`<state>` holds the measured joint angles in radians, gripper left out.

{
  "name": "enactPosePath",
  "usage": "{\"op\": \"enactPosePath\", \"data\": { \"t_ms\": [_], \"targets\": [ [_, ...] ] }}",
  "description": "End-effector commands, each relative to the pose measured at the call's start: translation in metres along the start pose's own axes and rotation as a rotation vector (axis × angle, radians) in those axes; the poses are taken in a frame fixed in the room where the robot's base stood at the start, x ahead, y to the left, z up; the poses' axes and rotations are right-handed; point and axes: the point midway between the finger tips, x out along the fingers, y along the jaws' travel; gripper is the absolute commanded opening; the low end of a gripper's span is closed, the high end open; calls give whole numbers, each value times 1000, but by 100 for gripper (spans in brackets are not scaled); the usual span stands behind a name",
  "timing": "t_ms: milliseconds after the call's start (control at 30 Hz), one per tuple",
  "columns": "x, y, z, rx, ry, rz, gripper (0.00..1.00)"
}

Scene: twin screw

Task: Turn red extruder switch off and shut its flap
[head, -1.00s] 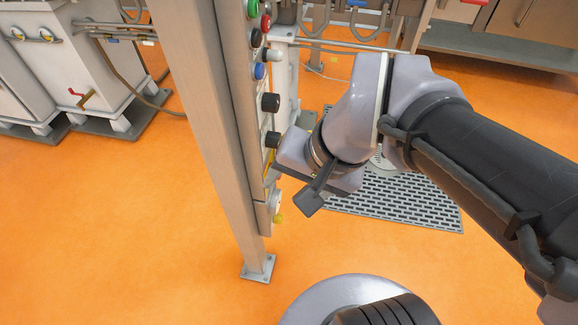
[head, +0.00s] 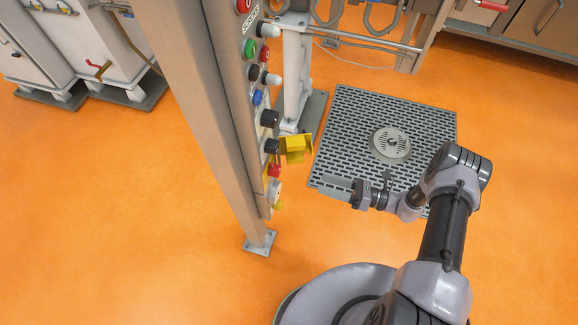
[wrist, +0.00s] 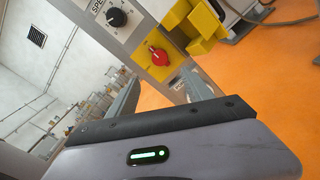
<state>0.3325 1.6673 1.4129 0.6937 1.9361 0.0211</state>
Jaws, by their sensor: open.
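The red switch (head: 274,171) sits low on the tall control panel. In the wrist view the red knob (wrist: 158,56) is on a yellow plate, but whether it stands at on or off I cannot tell. Its yellow flap (head: 296,149) stands open, sticking out from the panel to the right; it also shows in the wrist view (wrist: 197,30), beside the knob. My gripper (head: 358,193) is to the right of the panel, apart from the switch and flap, open and holding nothing that I can see.
The panel carries black knobs (head: 269,119) and coloured buttons above the switch. A metal post (head: 222,130) stands left of it. A grey floor grate (head: 350,125) lies behind my gripper. Orange floor is open to the left.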

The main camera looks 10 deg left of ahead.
Motion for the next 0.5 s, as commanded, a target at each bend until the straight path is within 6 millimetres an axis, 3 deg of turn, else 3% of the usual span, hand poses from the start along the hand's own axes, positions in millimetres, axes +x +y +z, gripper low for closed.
{"op": "enactPosePath", "data": {
  "t_ms": [300, 500],
  "targets": [
    [96, 1, -3, -1, 7, 7, 59],
    [138, 1, -3, -2, 6, 5, 59]
  ]
}}
